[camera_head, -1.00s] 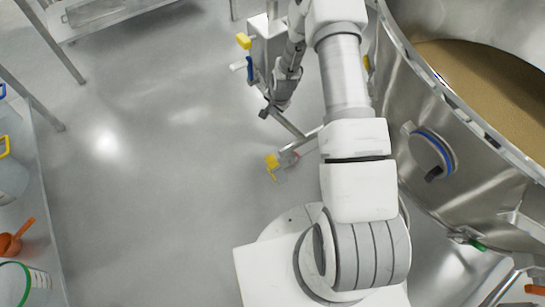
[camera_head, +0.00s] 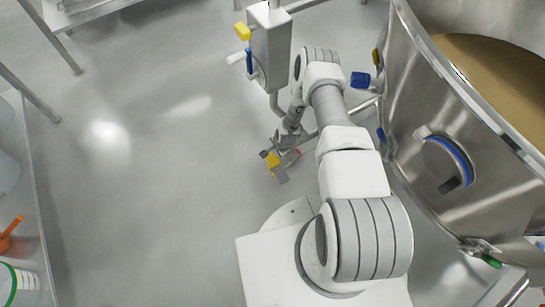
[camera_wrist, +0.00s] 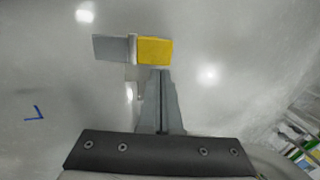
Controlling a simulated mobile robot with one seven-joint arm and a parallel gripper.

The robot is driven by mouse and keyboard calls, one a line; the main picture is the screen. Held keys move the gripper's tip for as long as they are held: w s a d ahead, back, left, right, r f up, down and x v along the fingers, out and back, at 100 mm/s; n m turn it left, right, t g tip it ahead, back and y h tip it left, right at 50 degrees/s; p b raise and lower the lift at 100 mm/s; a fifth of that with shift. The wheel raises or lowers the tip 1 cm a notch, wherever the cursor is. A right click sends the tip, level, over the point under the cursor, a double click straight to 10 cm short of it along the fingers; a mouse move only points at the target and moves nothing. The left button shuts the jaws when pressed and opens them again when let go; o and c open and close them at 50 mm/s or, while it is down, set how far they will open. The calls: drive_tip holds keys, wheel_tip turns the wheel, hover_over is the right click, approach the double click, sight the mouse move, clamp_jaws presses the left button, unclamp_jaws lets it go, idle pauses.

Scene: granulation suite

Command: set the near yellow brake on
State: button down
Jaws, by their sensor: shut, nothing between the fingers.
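The near yellow brake (camera_head: 272,161) is a small yellow pedal low over the floor, at the end of a thin leg of the metal frame. In the wrist view the yellow pedal (camera_wrist: 155,50) is joined to a grey plate on its left. My gripper (camera_head: 270,153) is shut and empty, right at the pedal. In the wrist view the closed fingertips (camera_wrist: 161,72) lie at the pedal's lower edge. I cannot tell whether they touch it. My arm hides part of the frame's leg.
A steel post box (camera_head: 270,45) with a yellow knob (camera_head: 242,31) and a blue lever (camera_head: 249,61) stands beyond the brake. A large steel vessel (camera_head: 400,110) holding tan powder stands on the right. A table (camera_head: 38,200) is at the left edge. The floor between is clear.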

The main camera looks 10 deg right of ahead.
sight(271, 157)
drive_tip(key=b+x, duration=0.3)
drive_tip(key=x, duration=0.5)
drive_tip(key=shift+f, duration=0.1)
idle(0.3)
